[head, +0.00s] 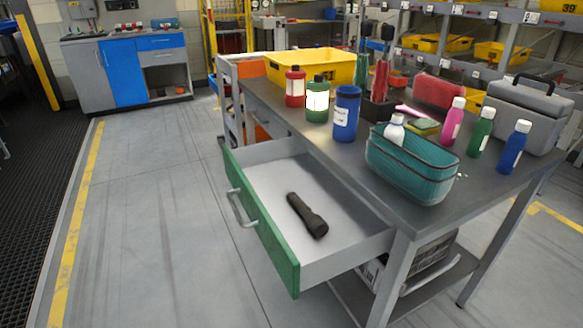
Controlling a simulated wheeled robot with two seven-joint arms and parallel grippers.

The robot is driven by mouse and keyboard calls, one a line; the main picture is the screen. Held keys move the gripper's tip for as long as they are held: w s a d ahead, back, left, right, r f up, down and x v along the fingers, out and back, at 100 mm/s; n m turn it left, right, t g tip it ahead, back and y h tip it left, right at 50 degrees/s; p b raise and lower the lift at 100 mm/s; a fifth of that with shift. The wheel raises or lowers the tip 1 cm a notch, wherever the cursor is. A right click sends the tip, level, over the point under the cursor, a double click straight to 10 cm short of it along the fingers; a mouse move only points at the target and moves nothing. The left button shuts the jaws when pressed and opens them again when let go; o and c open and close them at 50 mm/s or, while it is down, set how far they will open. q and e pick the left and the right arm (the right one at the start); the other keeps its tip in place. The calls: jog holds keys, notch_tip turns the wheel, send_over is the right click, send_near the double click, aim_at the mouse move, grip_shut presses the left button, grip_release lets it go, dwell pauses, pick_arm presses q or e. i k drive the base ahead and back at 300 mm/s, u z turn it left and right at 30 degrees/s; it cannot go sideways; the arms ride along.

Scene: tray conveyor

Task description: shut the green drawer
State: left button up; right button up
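The green drawer (259,226) is pulled out from under the grey workbench top, toward the left of the picture. Its green front carries a grey bar handle (236,209) on the outer face. A black flashlight (307,215) lies on the drawer's pale bottom. Neither of my grippers shows in the head view.
The workbench (388,210) holds a teal basket (408,170), a blue bottle (347,113), a yellow bin (312,66), a grey toolbox (527,113) and several other bottles. An orange drawer front (251,68) is behind. The floor (150,220) left of the drawer is clear.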

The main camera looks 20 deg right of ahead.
aim_at(262, 176)
jog(key=z, duration=0.25)
jog(key=i, duration=0.3)
jog(key=z, duration=0.9)
jog(key=k, duration=0.6)
jog(key=z, duration=0.2)
